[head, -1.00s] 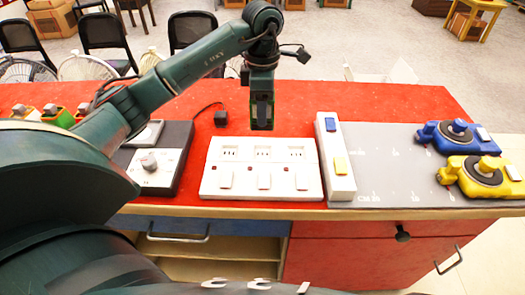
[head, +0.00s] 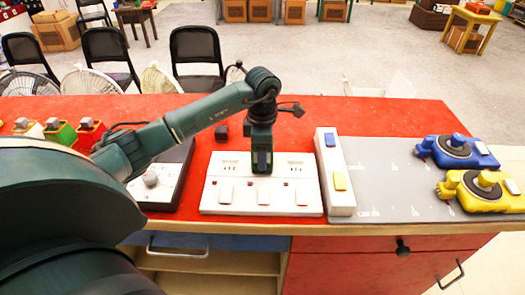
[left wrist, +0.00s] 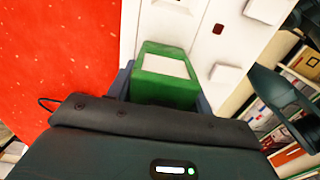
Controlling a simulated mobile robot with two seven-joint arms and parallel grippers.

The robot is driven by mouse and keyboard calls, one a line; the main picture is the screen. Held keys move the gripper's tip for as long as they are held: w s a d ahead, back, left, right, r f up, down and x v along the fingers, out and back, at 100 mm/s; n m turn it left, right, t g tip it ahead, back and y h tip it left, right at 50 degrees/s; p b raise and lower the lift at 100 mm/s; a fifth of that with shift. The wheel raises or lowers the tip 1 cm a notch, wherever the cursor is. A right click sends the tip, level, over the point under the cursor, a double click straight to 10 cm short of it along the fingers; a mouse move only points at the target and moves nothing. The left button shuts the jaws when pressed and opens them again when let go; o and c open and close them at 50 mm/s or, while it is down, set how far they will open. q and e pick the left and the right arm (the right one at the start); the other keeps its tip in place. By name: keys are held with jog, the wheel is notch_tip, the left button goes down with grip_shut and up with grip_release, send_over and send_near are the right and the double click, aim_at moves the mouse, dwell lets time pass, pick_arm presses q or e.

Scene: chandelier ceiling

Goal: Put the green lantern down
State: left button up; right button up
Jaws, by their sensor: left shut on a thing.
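My left gripper (head: 262,170) points down over the middle of the white socket panel (head: 225,208) on the red counter. In the left wrist view its fingers are shut on the green lantern (left wrist: 165,92), a small boxy green body with a pale panel. The lantern is over the white panel, which also shows there (left wrist: 205,35); I cannot tell whether they touch. In the head view the lantern is mostly hidden by the gripper. My right gripper is not in view.
Blue (head: 455,150) and yellow (head: 482,190) devices sit on a grey mat (head: 385,190). A black-and-white unit (head: 150,190) stands left. The red counter behind (head: 350,110) is clear.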

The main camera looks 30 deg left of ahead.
pick_arm(q)
jog(key=shift+f, duration=0.15)
jog(key=o, duration=1.3)
jog(key=shift+r, duration=0.2)
notch_tip(320, 180, up, 12)
jog(key=shift+r+b, duration=0.1)
jog(key=shift+b, duration=0.25)
